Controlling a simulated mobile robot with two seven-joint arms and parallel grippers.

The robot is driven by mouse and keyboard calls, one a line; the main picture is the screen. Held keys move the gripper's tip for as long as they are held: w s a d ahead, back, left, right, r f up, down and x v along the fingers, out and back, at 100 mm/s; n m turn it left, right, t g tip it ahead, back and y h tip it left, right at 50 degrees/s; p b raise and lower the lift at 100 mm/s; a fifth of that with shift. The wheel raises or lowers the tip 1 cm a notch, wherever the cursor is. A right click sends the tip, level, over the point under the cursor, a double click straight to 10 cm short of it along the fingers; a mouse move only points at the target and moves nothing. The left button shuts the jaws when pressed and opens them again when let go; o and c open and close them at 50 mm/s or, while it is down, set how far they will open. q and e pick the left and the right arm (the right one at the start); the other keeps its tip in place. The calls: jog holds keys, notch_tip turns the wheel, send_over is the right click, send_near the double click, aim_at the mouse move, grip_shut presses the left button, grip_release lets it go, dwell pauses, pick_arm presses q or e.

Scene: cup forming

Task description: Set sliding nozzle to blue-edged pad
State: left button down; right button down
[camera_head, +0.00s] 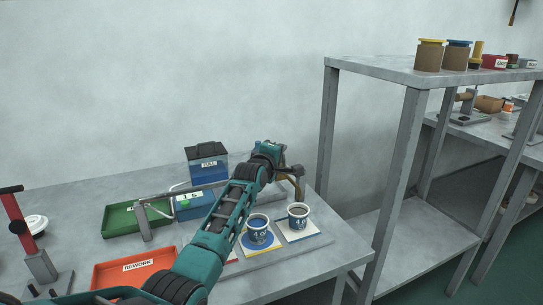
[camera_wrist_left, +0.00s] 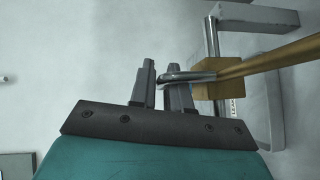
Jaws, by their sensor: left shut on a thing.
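My left gripper (camera_head: 294,169) is beyond the pads, at the far right of the bench. In the left wrist view its fingers (camera_wrist_left: 165,88) are shut on a bent metal handle (camera_wrist_left: 188,77). The handle joins a brass block with a brass tube, the nozzle (camera_wrist_left: 262,60); in the head view its curved tube (camera_head: 300,183) hangs above the right cup's far side. A white cup (camera_head: 298,216) stands on the right pad (camera_head: 312,238), which seems blue-edged. Another cup (camera_head: 257,229) stands on a yellow-edged pad (camera_head: 262,250). A third pad is mostly hidden by my arm.
A green tray (camera_head: 121,222), a blue box marked FULL (camera_head: 207,170) and an orange REWORK tray (camera_head: 118,267) stand on the bench. A long grey rail (camera_head: 170,194) runs behind my arm. A tall grey shelf (camera_head: 410,100) rises close to the right.

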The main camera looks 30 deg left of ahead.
pick_arm(q)
jog(key=shift+r, duration=0.15)
jog(key=c, duration=1.2)
grip_release()
jog(key=shift+w+d, duration=0.15)
jog(key=shift+w, duration=0.1)
jog(key=shift+s, duration=0.1)
jog(key=shift+s, duration=0.5)
jog(key=s, duration=0.4)
jog(key=s+r+p, duration=0.1)
jog(key=s, duration=0.2)
jog(key=s+d+p, duration=0.1)
jog(key=s, duration=0.3)
jog(key=shift+s+r, duration=0.3)
jog(key=shift+s, duration=0.05)
